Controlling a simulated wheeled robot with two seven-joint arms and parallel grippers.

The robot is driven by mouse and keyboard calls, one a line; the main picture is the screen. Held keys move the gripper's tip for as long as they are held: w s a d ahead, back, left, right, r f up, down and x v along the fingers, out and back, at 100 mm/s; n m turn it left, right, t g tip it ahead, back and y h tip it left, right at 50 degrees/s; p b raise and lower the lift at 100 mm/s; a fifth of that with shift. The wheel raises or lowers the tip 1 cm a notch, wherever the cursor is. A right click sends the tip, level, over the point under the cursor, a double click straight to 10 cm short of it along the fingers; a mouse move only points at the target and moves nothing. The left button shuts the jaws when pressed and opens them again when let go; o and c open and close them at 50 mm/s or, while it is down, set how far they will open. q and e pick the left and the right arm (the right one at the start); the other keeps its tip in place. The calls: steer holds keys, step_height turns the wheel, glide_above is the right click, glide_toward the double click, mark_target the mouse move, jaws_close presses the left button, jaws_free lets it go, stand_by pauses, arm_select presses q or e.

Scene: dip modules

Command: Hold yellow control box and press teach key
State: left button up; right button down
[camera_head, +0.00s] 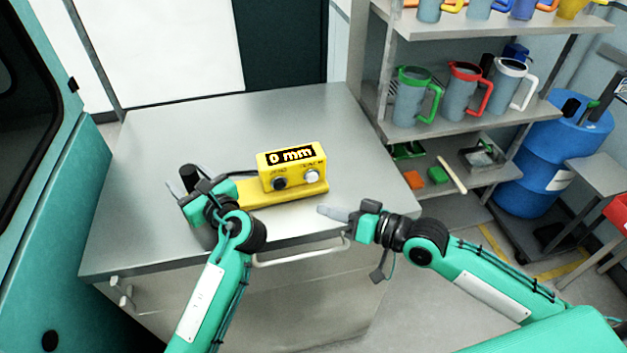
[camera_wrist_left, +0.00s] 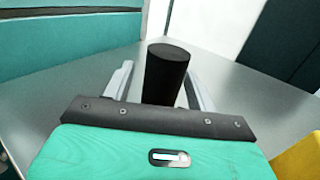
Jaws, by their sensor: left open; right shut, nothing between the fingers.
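The yellow control box (camera_head: 292,160) stands on the metal table, its display reading "0 mm". Its front has a dark round key (camera_head: 279,184) on the left and a white round key (camera_head: 312,177) on the right; the lettering above the right one looks like "TEACH". My left gripper (camera_head: 184,184) is open left of the box. In the left wrist view, a black upright cylinder (camera_wrist_left: 166,75) stands between or just beyond its fingers; contact cannot be told. A yellow edge shows at that view's lower right. My right gripper (camera_head: 325,211) is shut and empty, front right of the box, apart from it.
The metal table (camera_head: 150,150) is clear behind the box. A yellow base (camera_head: 258,194) extends left from under the box. Shelves at right hold several jugs (camera_head: 463,92). A blue drum (camera_head: 535,170) stands beyond. A handle (camera_head: 300,255) runs along the table front.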

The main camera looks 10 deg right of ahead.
arm_select(q)
steer(key=shift+p+v, duration=0.8)
steer(key=shift+v, duration=0.45)
arm_select(e)
steer(key=shift+r, duration=0.85)
arm_select(q)
steer(key=shift+p+v, duration=1.55)
steer(key=shift+v, duration=1.6)
arm_select(e)
step_height(320, 180, up, 3)
steer(key=shift+r, duration=0.1)
